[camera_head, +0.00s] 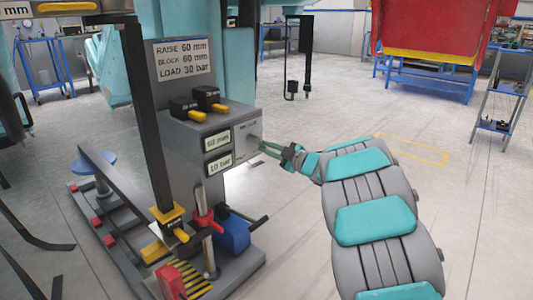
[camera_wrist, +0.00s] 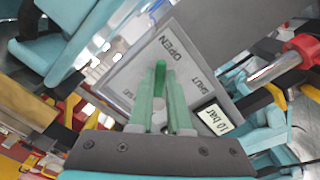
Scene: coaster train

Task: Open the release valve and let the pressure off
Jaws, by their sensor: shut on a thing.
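The release valve is on a light grey plate (camera_wrist: 185,65) marked OPEN and SHUT, and its green handle (camera_wrist: 160,72) shows in the wrist view. My gripper (camera_wrist: 162,95) is shut on the handle, with one green finger on each side of it. The handle points toward the top of the wrist picture, near the word OPEN. In the head view my gripper (camera_head: 262,147) reaches the valve plate (camera_head: 246,132) on the side of the grey stand. Its fingers hide most of the valve there. A display below reads 10 bar (camera_head: 219,162); it also shows in the wrist view (camera_wrist: 214,117).
Another display reads 60 mm (camera_head: 217,140). A sign (camera_head: 183,59) reads RAISE 60 mm, BLOCK 60 mm, LOAD 30 bar. Two black blocks with yellow tabs (camera_head: 208,98) sit on the stand. A red-collared post (camera_head: 204,222) and blue part (camera_head: 233,232) are below.

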